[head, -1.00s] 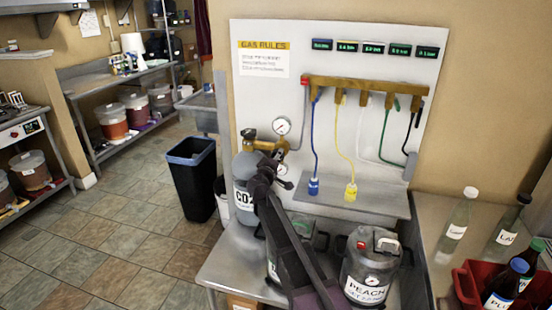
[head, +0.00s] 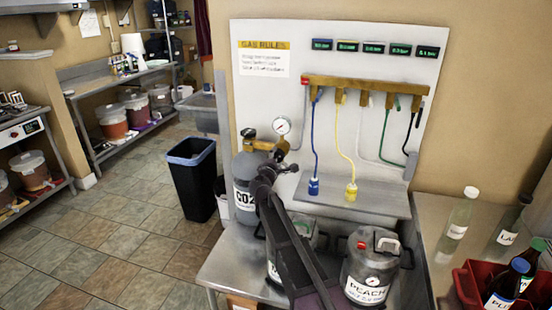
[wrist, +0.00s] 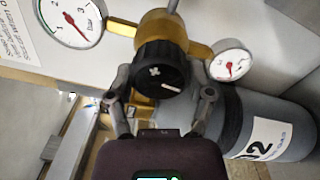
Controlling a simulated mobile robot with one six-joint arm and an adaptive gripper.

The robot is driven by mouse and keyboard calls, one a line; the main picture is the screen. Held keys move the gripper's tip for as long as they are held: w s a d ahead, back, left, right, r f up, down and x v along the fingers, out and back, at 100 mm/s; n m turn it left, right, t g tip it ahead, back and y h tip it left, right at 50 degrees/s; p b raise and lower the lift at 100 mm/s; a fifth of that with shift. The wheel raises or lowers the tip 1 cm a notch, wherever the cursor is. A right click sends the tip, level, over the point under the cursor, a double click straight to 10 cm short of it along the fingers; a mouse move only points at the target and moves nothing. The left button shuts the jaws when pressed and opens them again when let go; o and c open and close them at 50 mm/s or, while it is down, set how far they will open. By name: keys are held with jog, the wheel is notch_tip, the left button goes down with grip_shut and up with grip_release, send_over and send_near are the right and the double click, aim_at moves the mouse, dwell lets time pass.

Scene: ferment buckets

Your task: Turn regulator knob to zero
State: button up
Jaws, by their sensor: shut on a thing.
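The black regulator knob (wrist: 160,68) with a white pointer line and white marks faces me in the wrist view, on a brass regulator body (wrist: 163,28). My gripper (wrist: 160,92) has one finger on each side of the knob and is shut on it. In the head view my gripper (head: 284,166) is at the regulator (head: 263,145) on the grey CO2 cylinder (head: 243,183) and hides the knob. A large gauge (wrist: 75,18) is at upper left in the wrist view. A smaller gauge (wrist: 231,65) is at right.
A white gas panel (head: 270,90) with a brass manifold (head: 365,86) and coloured hoses stands behind. A PEACH keg (head: 368,265) stands right of my arm. A red crate (head: 470,290) with bottles is at far right. Floor is free at left.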

jog(key=shift+w+n, duration=0.15)
jog(key=shift+n, duration=0.55)
jog(key=o, duration=1.1)
jog(key=shift+m, duration=0.3)
